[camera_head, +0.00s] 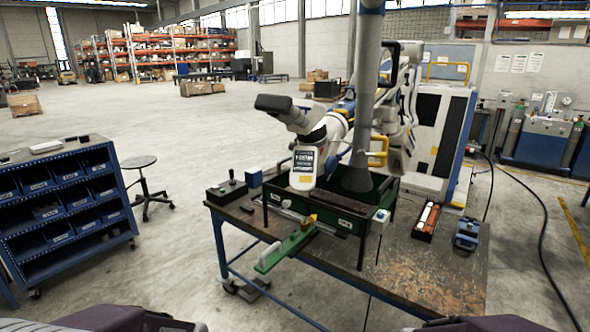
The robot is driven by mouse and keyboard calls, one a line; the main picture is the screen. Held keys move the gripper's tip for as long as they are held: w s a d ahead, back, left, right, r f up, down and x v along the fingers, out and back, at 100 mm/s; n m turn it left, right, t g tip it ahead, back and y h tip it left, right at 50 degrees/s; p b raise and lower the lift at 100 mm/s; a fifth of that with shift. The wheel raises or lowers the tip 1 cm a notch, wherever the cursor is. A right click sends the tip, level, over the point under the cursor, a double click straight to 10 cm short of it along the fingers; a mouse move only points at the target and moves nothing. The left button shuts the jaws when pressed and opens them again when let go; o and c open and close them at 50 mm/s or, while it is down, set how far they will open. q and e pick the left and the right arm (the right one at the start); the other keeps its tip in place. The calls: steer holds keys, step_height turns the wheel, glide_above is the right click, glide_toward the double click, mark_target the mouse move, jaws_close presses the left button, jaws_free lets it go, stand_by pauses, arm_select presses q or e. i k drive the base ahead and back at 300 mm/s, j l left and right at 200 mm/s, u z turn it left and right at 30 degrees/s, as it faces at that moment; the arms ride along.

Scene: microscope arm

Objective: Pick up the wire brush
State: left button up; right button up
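I cannot tell for certain which thing is the wire brush. A long green-handled tool (285,250) lies slanted at the front edge of the workbench, its near end sticking out past the edge. A small brown strip (309,220) shows at its far end, against the green tray (343,222); whether the two are one piece is unclear. Dark purple parts of my own arms show at the bottom left and bottom right edges. Neither gripper's fingers are in view, and nothing is seen held.
A white microscope head (308,150) and a grey hose nozzle (359,170) hang over the tray. On the workbench (432,275) stand a black box (427,222) with orange and white items, and a blue vise (467,233). A stool (142,180) stands left.

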mark_target(248, 209)
steer(key=i+j+z, duration=0.2)
steer(key=i+j, duration=0.2)
steer(key=i+j+z, duration=0.2)
steer(key=i+j, duration=0.2)
steer(key=i+j+z, duration=0.25)
steer(key=j, duration=0.3)
steer(key=i+j+z, duration=0.2)
steer(key=i+j, duration=0.25)
steer(key=i+j+z, duration=0.2)
steer(key=j, duration=0.5)
steer(key=i+j+z, duration=0.2)
steer(key=j, duration=0.45)
steer(key=i+j+z, duration=0.2)
steer(key=j, duration=0.5)
steer(key=i+j+z, duration=0.25)
steer(key=j, duration=0.45)
steer(key=k, duration=0.1)
